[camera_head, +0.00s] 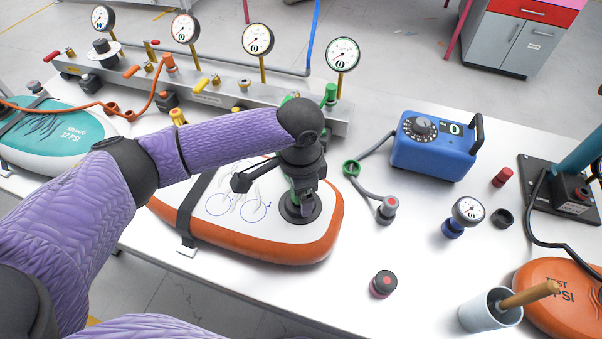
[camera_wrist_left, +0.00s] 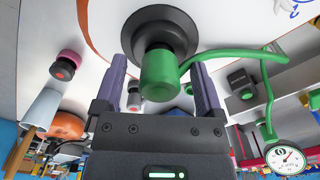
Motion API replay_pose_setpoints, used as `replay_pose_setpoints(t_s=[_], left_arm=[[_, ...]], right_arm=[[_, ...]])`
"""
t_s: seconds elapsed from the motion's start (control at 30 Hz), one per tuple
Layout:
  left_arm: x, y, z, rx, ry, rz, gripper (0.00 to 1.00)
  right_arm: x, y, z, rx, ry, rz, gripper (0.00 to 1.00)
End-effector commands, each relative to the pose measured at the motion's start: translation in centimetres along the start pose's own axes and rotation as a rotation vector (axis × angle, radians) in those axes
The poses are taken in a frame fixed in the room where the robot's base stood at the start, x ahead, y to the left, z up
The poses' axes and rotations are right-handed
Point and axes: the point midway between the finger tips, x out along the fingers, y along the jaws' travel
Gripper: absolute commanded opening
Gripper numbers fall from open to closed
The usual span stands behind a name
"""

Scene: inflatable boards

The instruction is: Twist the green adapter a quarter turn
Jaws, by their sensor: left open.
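The green adapter (camera_wrist_left: 160,82) sits on the round black valve (camera_wrist_left: 152,30) of the orange-edged inflatable board (camera_head: 310,247). My left gripper (camera_head: 304,203) is right over this valve in the head view and hides most of the adapter. In the left wrist view, the open fingers of my left gripper (camera_wrist_left: 158,72) stand on either side of the adapter, with a gap visible on both sides. A green hose (camera_wrist_left: 235,55) runs from the adapter toward the right in that view. My right gripper is not in view.
A blue pump box (camera_head: 436,146) stands right of the board, with a grey hose and green ring (camera_head: 351,168) nearby. A metal manifold (camera_head: 215,95) with several gauges lies behind. A small gauge (camera_head: 467,211), a cup (camera_head: 490,312) and a black-and-red cap (camera_head: 383,284) stand to the right.

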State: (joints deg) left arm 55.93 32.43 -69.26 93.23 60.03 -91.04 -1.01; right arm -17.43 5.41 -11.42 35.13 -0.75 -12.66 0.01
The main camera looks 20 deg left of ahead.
Motion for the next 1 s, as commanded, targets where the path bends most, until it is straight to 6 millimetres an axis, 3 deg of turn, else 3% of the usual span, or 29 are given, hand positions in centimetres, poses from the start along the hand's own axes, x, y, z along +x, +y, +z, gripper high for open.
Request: replay_pose_setpoints(t_s=[0.33, 0.7, 0.77, 0.8, 0.83, 1.0], left_arm=[[0.78, 0.01, 0.0, 0.001, 0.0, -0.001, 0.89], [0.75, 0.01, -0.01, 0.001, 0.001, 0.0, 0.1], [0.75, 0.01, -0.01, 0.001, 0.001, 0.0, 0.0], [0.75, 0.01, -0.01, 0.001, 0.001, 0.0, 0.0], [0.75, 0.01, -0.01, 0.001, 0.001, 0.0, 0.45], [0.74, 0.01, -0.01, 0.001, 0.001, -0.001, 0.09]], right_arm=[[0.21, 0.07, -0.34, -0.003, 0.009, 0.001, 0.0], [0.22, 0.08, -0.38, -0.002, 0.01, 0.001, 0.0], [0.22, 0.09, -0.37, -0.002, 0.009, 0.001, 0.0], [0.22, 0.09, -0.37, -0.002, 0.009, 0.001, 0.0], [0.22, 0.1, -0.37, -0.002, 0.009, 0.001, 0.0], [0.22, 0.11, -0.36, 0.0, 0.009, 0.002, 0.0]])
